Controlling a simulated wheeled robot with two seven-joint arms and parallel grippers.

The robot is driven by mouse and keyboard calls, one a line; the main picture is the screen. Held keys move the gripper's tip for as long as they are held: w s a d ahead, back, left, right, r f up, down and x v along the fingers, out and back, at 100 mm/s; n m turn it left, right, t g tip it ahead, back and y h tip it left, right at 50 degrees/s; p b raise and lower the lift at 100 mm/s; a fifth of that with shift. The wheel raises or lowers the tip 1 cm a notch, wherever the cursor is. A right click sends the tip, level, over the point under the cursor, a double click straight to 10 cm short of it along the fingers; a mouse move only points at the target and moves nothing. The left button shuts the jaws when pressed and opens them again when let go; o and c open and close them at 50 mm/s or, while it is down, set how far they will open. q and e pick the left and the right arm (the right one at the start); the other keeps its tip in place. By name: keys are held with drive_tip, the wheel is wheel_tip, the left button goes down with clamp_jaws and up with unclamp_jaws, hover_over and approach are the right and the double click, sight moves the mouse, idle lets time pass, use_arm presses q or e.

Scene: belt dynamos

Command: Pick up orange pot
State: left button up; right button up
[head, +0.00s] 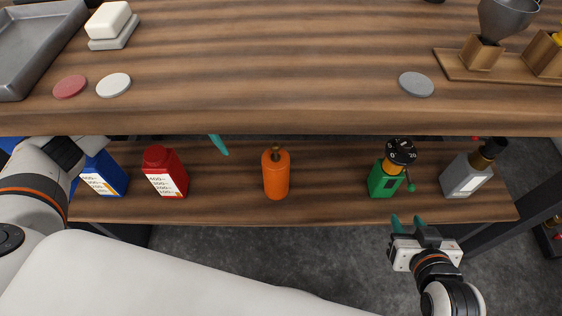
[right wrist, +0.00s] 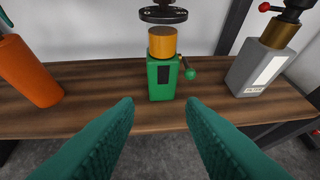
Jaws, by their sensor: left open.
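The orange pot (head: 276,178) stands upright on the lower shelf in the head view. It also shows at the left edge of the right wrist view (right wrist: 30,75), its top partly cut off. My left gripper (head: 218,145) reaches in under the upper board. Only a teal fingertip shows, left of the pot's top and apart from it; the rest is hidden by the board. My right gripper (head: 406,221) is open and empty in front of the lower shelf, below the green device. Its two teal fingers also show spread in the right wrist view (right wrist: 160,108).
A red bottle (head: 165,175) and a blue bottle (head: 103,178) stand left of the pot. A green device with a dial (head: 384,181) and a grey bottle (head: 466,175) stand right. The upper board's front edge (head: 330,122) overhangs the shelf. Shelf beside the pot is clear.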

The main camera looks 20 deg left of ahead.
sight(278, 160)
use_arm(q)
drive_tip(key=d, duration=0.2)
drive_tip(key=s+d, duration=0.1)
drive_tip(key=d, duration=0.2)
drive_tip(key=s+d, duration=0.1)
drive_tip(key=d, duration=0.1)
drive_tip(key=shift+s+d, duration=0.25)
drive_tip(key=shift+d, duration=0.15)
drive_tip(key=d, duration=0.2)
drive_tip(key=s+d, duration=0.1)
drive_tip(key=d, duration=0.1)
drive_tip(key=shift+s, duration=0.1)
drive_tip(key=shift+f+b, duration=0.4)
drive_tip(key=shift+f, duration=0.15)
use_arm(e)
drive_tip(key=w+r+t, duration=0.1)
drive_tip(key=w+a+r+t, duration=0.1)
drive_tip(key=shift+r+y, duration=0.3)
drive_tip(key=shift+r, duration=0.05)
use_arm(q)
drive_tip(key=shift+c, duration=0.5)
clamp_jaws()
